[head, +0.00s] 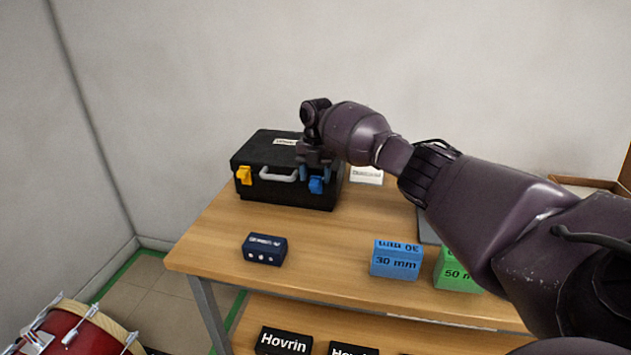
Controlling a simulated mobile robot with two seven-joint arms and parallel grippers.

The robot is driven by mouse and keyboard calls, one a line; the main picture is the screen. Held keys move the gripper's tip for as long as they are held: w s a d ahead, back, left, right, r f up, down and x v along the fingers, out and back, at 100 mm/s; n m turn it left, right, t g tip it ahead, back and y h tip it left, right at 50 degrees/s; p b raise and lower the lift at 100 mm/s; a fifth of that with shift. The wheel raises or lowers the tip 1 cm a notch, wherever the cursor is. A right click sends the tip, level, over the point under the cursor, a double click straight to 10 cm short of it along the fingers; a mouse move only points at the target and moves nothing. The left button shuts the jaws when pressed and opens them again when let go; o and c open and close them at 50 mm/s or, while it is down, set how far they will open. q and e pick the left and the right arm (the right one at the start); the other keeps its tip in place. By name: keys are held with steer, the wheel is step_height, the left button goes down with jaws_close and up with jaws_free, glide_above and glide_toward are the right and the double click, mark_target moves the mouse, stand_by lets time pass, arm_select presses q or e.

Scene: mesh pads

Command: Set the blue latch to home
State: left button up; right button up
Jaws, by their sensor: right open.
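A black case (265,151) with a grey handle (279,175) stands on the wooden table. The blue latch (316,186) is at the right of the case's front, below the lid edge. It seems to stick out a little from the front, but its exact setting is too small to tell. My right gripper (314,172) is open and points down just above the blue latch, in front of the lid. I cannot tell whether its fingers touch the latch. The gripper and its wrist hide part of the case's right side. My left gripper is out of view.
A yellow latch (243,175) is at the case's left front. A dark blue box (265,249), a blue 30 mm block (397,262) and a green block (455,272) stand nearer the table's front edge. A white labelled card (366,176) is behind my arm. The table between case and blocks is clear.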

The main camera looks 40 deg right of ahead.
mark_target(316, 176)
steer(key=r, duration=0.8)
steer(key=shift+w+d+r, duration=0.25)
steer(key=shift+w+d, duration=0.05)
